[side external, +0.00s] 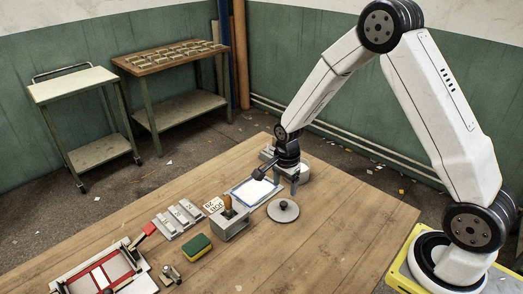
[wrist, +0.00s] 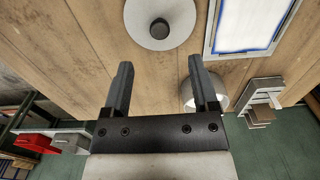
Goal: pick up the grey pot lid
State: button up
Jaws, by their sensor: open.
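The grey pot lid (side external: 283,210) lies flat on the wooden table, a round disc with a dark knob on top. In the wrist view the lid (wrist: 160,10) is at the top middle, cut by the frame edge, beyond my fingertips. My gripper (wrist: 160,66) is open, with nothing between its two dark fingers. In the side view my gripper (side external: 280,177) hangs over the table behind the lid, apart from it. Its fingers are small and partly hard to make out there.
A blue-edged tray with white sheet (side external: 252,192) lies left of the lid. A grey holder with a wooden handle (side external: 230,222), a sponge (side external: 197,247) and grey numbered blocks (side external: 179,220) stand farther left. A pale round container (wrist: 217,94) is partly behind my right finger. Table right of the lid is clear.

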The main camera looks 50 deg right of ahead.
aim_at(284, 203)
jog(key=shift+f, duration=1.3)
jog(key=shift+f, duration=0.1)
jog(key=shift+a+f, duration=0.1)
jog(key=shift+f, duration=2.4)
grip_shut()
